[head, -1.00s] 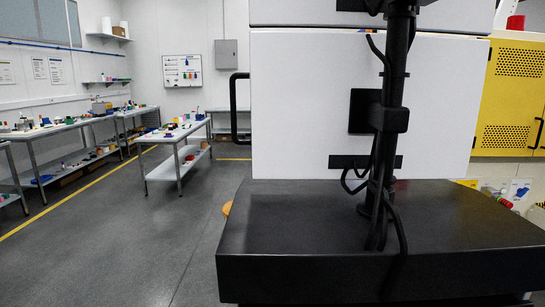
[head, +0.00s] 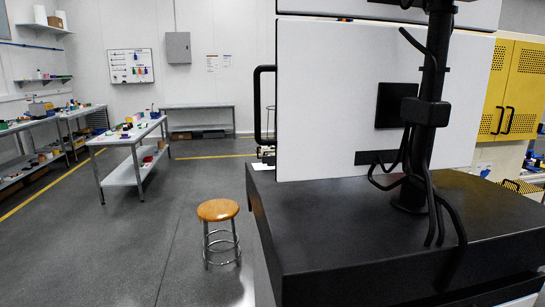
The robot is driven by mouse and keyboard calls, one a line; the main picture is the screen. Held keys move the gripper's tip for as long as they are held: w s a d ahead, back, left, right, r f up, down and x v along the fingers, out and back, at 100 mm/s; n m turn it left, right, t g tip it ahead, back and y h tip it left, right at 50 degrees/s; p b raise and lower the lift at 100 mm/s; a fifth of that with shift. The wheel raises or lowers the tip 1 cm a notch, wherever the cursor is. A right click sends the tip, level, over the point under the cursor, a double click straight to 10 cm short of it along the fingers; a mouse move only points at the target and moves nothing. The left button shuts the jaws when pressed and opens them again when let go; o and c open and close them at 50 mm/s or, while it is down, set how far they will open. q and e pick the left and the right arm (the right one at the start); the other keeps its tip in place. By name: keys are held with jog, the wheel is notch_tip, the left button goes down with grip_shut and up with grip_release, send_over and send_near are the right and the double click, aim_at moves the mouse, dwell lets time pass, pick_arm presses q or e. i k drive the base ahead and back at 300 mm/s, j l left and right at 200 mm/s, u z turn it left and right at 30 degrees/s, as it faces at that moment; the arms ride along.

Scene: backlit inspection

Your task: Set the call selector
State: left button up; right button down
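I cannot make out a call selector in the head view. Neither of my grippers shows in it. A large white panel (head: 325,95) with a black handle (head: 262,103) on its left side stands over a thick black slab (head: 345,225), close in front and to the right. A black post (head: 436,60) with loose cables rises from the slab in front of the panel. The panel and post hide what lies behind them.
A round wooden stool (head: 218,210) stands on the floor left of the slab. A workbench (head: 125,175) with small items stands further left. A grey wall box (head: 178,47) hangs at the back. Yellow cabinets (head: 524,72) stand at right. The floor between bench and stool is clear.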

aim_at(270, 160)
jog(key=j+z, duration=0.15)
jog(key=j, duration=0.3)
jog(key=i+j+z, duration=0.1)
jog(key=z, duration=0.85)
jog(key=j+z, duration=0.4)
jog(key=k+j+z, duration=0.1)
jog(key=j+z, duration=0.3)
jog(key=j, duration=0.05)
